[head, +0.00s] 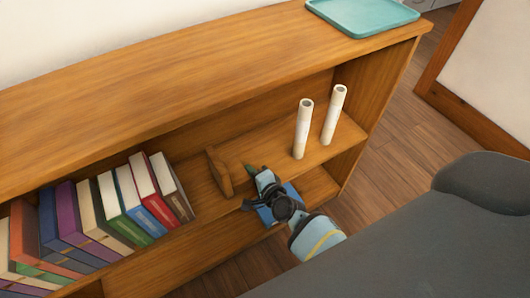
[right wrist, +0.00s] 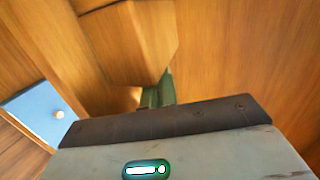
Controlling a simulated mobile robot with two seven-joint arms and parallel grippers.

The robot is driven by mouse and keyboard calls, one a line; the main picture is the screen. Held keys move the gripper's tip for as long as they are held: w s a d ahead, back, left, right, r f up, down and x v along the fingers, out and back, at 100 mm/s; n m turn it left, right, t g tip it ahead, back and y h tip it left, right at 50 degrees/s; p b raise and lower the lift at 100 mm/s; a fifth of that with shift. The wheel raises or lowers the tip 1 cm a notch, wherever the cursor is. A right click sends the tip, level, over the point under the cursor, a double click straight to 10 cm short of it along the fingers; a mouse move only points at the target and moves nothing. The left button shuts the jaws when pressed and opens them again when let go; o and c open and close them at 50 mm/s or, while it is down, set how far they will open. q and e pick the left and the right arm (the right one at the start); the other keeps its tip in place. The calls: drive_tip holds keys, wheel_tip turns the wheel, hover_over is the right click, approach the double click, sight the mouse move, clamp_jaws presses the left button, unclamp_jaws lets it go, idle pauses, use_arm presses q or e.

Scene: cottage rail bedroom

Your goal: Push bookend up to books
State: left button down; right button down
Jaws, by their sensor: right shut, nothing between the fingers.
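A wooden bookend (head: 220,172) stands on the upper shelf of the bookcase, to the right of a row of books (head: 130,205). A gap of bare shelf lies between it and the last book in the row. My right gripper (head: 251,171) is shut and empty, just right of the bookend. In the right wrist view the bookend (right wrist: 130,42) fills the top middle, and the green fingertips (right wrist: 158,90) are close to it. I cannot tell whether they touch. The books are not recognisable in the right wrist view. My left gripper is not in view.
Two white upright cylinders (head: 302,130) stand on the same shelf to the right. A blue object (head: 291,191) sits below, partly hidden by my right arm. A teal tray (head: 362,15) lies on the bookcase top (head: 200,75), which overhangs the shelf.

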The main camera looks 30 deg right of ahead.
sight(239, 186)
drive_tip(key=shift+s+a, duration=0.15)
drive_tip(key=shift+a, duration=1.4)
drive_tip(key=shift+s+a, duration=0.1)
drive_tip(key=shift+a, duration=1.45)
drive_tip(key=shift+s+a, duration=0.15)
drive_tip(key=shift+a, duration=1.65)
drive_tip(key=shift+w+d, duration=0.2)
drive_tip(key=shift+d, duration=1.85)
